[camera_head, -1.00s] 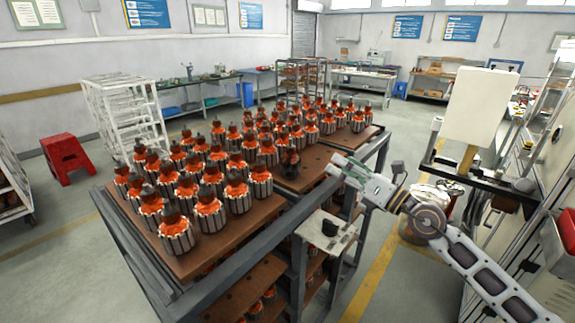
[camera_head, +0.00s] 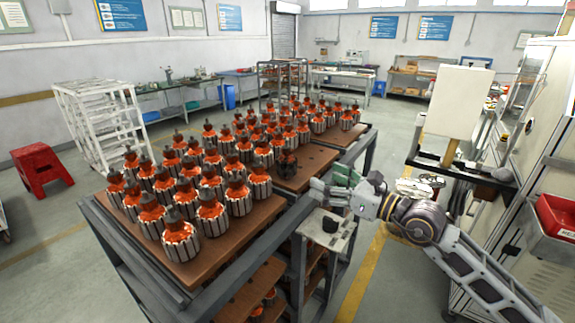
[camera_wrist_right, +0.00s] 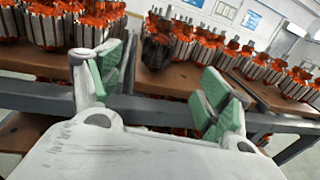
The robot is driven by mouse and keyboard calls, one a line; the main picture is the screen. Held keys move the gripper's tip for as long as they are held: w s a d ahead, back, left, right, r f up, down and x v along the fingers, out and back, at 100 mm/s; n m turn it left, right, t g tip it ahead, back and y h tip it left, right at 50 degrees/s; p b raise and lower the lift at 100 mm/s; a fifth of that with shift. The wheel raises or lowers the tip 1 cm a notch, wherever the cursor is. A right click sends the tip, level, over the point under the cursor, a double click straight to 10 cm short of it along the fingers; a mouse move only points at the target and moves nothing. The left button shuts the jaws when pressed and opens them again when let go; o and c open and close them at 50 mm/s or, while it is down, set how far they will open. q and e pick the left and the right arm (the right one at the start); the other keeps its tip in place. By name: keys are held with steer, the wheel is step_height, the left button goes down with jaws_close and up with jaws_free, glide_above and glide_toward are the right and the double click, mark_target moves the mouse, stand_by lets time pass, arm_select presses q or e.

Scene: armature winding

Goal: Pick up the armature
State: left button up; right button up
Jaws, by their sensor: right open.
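Many armatures with orange windings and silver slotted cores stand upright on brown boards on a metal rack. A darker armature (camera_head: 287,161) stands alone near the right edge of the middle board, and it also shows in the right wrist view (camera_wrist_right: 157,47). My right gripper (camera_head: 318,190) is open and empty at the rack's right edge, just in front of the dark armature. In the right wrist view its green-padded fingers (camera_wrist_right: 160,88) are spread, with the dark armature beyond the gap between them. My left gripper is out of view.
The rack's grey rail (camera_head: 250,252) runs along the boards' near edge, below my right gripper. A small stand (camera_head: 325,232) with a black part is beside the rack. A red stool (camera_head: 40,168) and a white shelf rack (camera_head: 105,120) stand at left. The middle board has bare room.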

mark_target(295, 164)
steer(key=shift+a, duration=0.15)
stand_by(0.3)
steer(key=shift+p+x, duration=0.65)
steer(key=shift+x, duration=1.3)
steer(key=shift+p+x, duration=0.55)
steer(key=shift+x, duration=1.75)
steer(key=shift+r+p+x, duration=0.15)
steer(key=shift+p+x, duration=0.3)
steer(key=shift+x, duration=0.3)
steer(key=shift+r+p+x, duration=0.2)
steer(key=shift+p+x, duration=0.2)
steer(key=shift+x, duration=1.45)
steer(key=shift+f, duration=0.15)
